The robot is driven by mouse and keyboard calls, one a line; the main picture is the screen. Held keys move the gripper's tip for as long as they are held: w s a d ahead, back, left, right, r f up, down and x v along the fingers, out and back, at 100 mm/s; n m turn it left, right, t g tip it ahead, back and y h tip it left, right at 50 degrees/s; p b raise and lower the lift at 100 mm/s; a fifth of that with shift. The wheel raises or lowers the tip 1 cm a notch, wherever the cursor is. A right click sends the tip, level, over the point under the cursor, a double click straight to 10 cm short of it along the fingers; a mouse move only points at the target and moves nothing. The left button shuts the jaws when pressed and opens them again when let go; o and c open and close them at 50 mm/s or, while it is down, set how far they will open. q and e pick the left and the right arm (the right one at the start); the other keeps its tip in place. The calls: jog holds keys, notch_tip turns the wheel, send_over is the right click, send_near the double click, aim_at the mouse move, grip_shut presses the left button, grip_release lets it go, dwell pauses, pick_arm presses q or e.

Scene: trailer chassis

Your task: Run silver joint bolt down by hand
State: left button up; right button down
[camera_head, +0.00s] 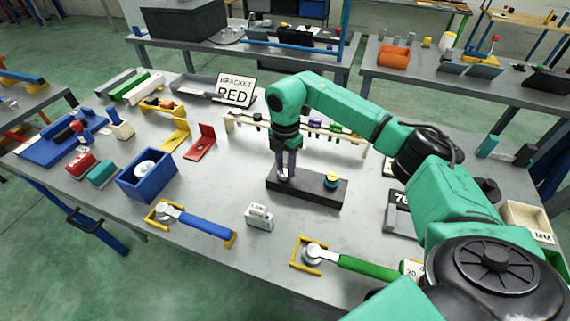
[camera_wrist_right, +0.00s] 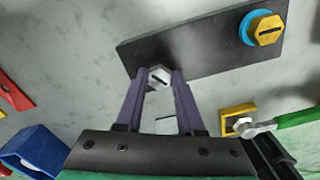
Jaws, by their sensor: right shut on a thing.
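A silver bolt (camera_wrist_right: 159,77) with a slotted hex head sits at one end of a dark rectangular block, the chassis bar (camera_head: 312,197). My right gripper (camera_head: 286,177) comes down over the bar's left end. In the right wrist view its purple fingers (camera_wrist_right: 161,88) are shut on the silver bolt's head, one on each side. The bolt's shank is hidden. A yellow bolt with a blue ring (camera_head: 332,181) sits at the bar's other end, and it also shows in the wrist view (camera_wrist_right: 262,29). My left gripper is in neither view.
A blue-handled wrench (camera_head: 205,228) and a green-handled wrench (camera_head: 365,268) lie in yellow holders at the front. A small white block (camera_head: 259,217) stands between them. A blue bin (camera_head: 147,176) and red bracket (camera_head: 200,143) are left. A rack (camera_head: 240,118) stands behind the bar.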

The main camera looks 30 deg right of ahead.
jog(key=shift+w+r+m, duration=0.15)
jog(key=shift+r+m, duration=0.1)
jog(key=shift+m, duration=0.35)
jog(key=c, duration=0.8)
grip_release()
jog(key=shift+o, duration=1.4)
jog(key=shift+a, duration=0.1)
jog(key=shift+f, duration=0.1)
